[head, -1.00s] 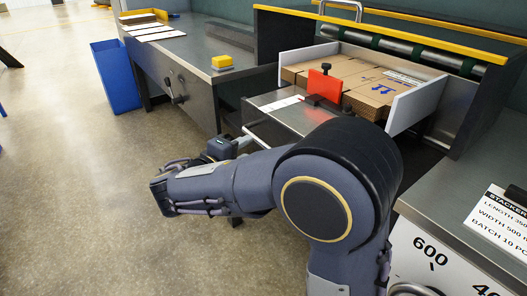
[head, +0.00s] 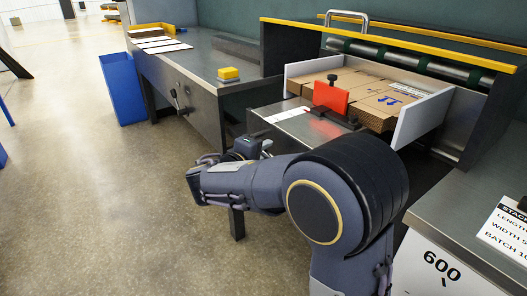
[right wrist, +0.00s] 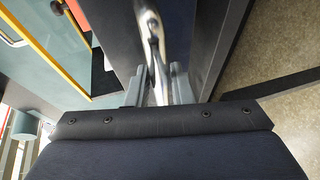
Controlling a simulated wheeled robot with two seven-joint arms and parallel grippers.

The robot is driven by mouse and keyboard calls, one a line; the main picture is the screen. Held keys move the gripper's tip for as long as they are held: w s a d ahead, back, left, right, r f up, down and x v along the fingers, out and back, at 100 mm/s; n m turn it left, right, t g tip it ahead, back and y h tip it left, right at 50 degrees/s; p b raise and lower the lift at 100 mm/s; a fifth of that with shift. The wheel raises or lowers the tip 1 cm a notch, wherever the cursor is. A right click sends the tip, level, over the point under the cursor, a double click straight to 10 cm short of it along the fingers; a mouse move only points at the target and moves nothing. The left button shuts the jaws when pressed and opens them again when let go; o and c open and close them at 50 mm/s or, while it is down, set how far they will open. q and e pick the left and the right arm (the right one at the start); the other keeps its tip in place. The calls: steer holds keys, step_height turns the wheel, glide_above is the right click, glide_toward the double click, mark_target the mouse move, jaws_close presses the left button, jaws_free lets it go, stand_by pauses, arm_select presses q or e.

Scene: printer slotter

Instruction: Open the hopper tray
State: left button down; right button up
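The hopper tray (head: 292,124) is a grey metal tray at the right of the head view, with flattened cardboard (head: 352,92) behind a red stop plate (head: 331,97). My right gripper (head: 262,146) is at the tray's front, beside its near left edge. In the right wrist view, a shiny metal bar handle (right wrist: 154,45) runs between the two fingers of the right gripper (right wrist: 160,88). The fingers stand close on either side of the bar; I cannot tell whether they press on it. My forearm hides most of the handle in the head view. My left gripper is not in view.
A steel bench (head: 205,65) with a yellow block (head: 229,74) and papers stands at the left. A blue bin (head: 121,88) is beside it.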

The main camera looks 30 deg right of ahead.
jaws_close()
steer(key=shift+a, duration=0.1)
